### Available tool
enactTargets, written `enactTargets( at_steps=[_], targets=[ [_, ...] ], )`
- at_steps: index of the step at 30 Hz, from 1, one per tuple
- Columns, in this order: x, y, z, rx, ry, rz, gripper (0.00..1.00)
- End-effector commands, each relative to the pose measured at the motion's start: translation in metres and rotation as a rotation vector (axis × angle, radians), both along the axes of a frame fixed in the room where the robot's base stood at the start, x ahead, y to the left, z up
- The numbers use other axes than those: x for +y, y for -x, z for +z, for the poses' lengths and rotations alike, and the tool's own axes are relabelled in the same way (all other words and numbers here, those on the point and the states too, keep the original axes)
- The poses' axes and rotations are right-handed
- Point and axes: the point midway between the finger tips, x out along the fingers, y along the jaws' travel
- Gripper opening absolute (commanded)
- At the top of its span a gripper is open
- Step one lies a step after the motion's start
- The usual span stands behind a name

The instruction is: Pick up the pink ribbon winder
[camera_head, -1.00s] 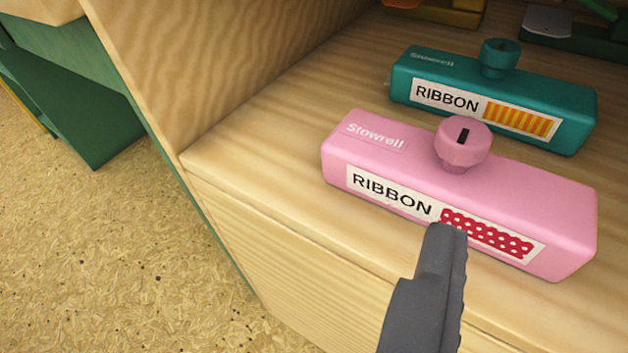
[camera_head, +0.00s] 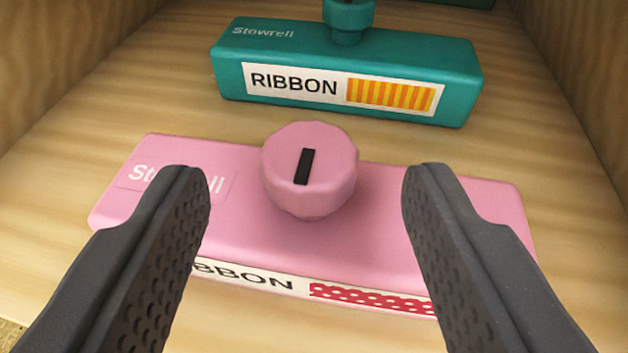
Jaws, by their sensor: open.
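The pink ribbon winder (camera_head: 375,225) lies on the wooden shelf, a long box with a round pink knob (camera_head: 309,170) on top with a black slot. Its front label reads RIBBON, partly hidden, beside a red pattern with white dots. My gripper (camera_head: 307,175) is open, one dark finger on each side of the knob, with clear gaps to it. The fingers cover parts of the winder's left and right ends. I cannot tell whether they touch the box.
A teal ribbon winder (camera_head: 350,68) with a yellow-orange striped label lies behind the pink one, with a strip of bare shelf (camera_head: 540,170) between them. Wooden side walls (camera_head: 75,60) bound the shelf left and right.

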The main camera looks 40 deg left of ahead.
Motion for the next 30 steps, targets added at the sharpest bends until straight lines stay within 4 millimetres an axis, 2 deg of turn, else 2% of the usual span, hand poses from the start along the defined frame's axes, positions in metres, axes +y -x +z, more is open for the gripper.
enactTargets(
  at_steps=[4,9,18,19,24,30],
  targets=[
    [0.014,-0.014,-0.012,0.002,0.003,0.004,0.52],
    [0.026,-0.028,-0.017,0.000,0.001,0.002,0.52],
    [0.029,-0.031,-0.017,0.003,0.000,0.002,0.52],
    [0.029,-0.031,-0.017,0.003,0.000,0.002,0.49],
    [0.028,-0.031,-0.017,0.002,0.001,0.001,0.03],
    [0.028,-0.031,-0.017,0.002,0.001,0.001,0.03]
  ],
)
